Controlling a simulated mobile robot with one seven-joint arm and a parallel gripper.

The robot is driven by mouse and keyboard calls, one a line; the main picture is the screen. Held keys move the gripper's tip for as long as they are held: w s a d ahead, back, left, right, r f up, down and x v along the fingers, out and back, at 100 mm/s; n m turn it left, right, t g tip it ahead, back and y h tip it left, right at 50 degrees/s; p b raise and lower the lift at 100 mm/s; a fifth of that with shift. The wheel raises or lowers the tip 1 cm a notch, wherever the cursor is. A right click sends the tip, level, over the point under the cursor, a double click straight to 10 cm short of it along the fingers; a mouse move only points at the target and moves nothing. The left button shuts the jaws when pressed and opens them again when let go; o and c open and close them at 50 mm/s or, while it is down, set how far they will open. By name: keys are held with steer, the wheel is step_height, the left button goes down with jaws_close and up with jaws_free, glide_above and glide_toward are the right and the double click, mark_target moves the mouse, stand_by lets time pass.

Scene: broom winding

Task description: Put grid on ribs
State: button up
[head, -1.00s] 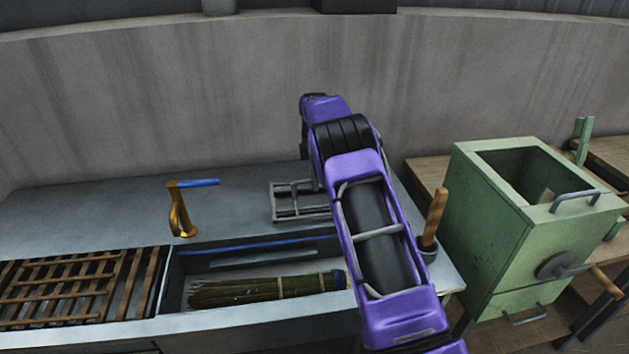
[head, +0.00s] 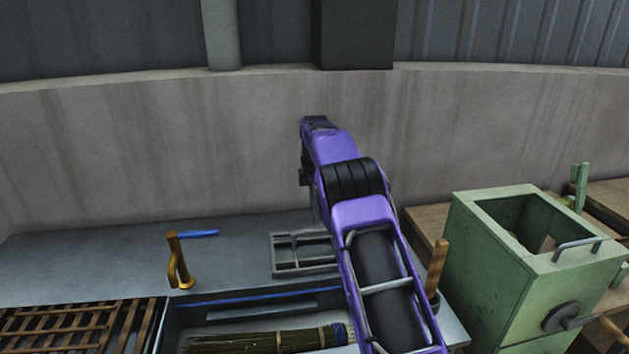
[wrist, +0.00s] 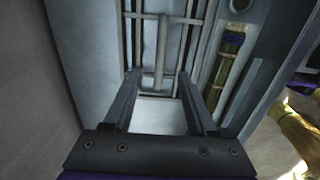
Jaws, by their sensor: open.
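A rusty brown grid (head: 62,322) lies flat on longer brown ribs (head: 140,325) at the left of the counter; the lower frame edge cuts both off. A grey barred frame (head: 283,268) lies on the counter behind the trough. It also shows in the wrist view (wrist: 163,45), with a bar running down its middle. My gripper (wrist: 160,76) is open and empty, its fingers pointing over the near end of the grey frame. I cannot tell its exact height. In the head view my arm hides the fingers.
A trough (head: 180,315) holds a straw broom bundle (head: 255,340). A brass fitting (head: 178,262) and a blue rod (head: 198,234) are behind it. A green box with a crank (head: 500,270) and a wooden handle (head: 437,265) are right. The back-left counter is clear.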

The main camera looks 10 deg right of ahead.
step_height(320, 180, up, 10)
steer(key=p, duration=0.1)
steer(key=shift+f, duration=0.15)
